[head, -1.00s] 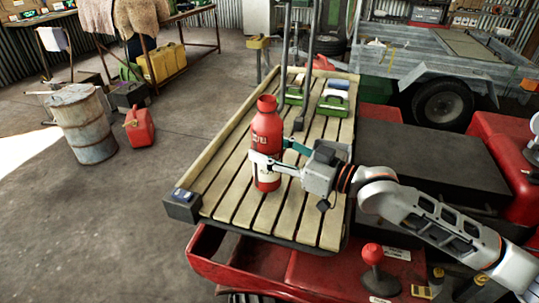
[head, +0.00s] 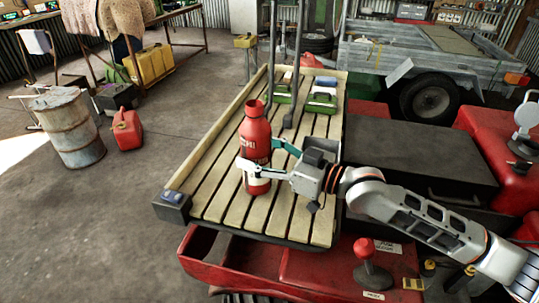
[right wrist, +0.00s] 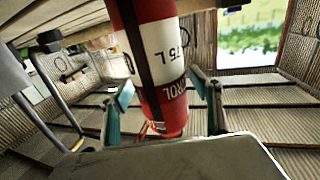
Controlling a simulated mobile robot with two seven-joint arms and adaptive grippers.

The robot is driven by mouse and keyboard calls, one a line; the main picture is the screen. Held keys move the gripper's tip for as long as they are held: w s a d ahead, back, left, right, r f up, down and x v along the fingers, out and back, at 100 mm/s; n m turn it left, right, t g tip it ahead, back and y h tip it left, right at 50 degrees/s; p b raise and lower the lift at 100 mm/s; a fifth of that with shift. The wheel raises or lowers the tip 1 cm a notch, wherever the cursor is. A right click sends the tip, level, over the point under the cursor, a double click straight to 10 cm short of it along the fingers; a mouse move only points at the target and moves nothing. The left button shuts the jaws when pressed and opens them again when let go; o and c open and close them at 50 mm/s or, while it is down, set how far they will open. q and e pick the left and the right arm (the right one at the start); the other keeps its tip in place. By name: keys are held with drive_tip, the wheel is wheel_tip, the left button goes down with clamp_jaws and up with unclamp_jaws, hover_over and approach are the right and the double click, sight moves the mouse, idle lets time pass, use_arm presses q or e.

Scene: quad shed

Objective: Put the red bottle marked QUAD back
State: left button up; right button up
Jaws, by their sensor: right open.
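The red bottle (head: 256,140) stands upright on the slatted wooden rack (head: 222,190). It has a red cap end and a pale band low down; its lettering is too small in the head view to read as QUAD. My right gripper (head: 262,158) is open, with one finger on each side of the bottle's lower half. Both fingers also show in the right wrist view (right wrist: 160,108), with visible gaps to the bottle. My left gripper is out of view.
A black seat or box (head: 420,160) is right of the rack. A red jerrycan (head: 127,130) and rusty drum (head: 67,127) stand on the floor at left.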

drive_tip(key=shift+s+d, duration=0.2)
drive_tip(key=shift+d, duration=0.15)
drive_tip(key=v, duration=1.1)
drive_tip(key=shift+b, duration=0.45)
drive_tip(key=shift+s, duration=0.1)
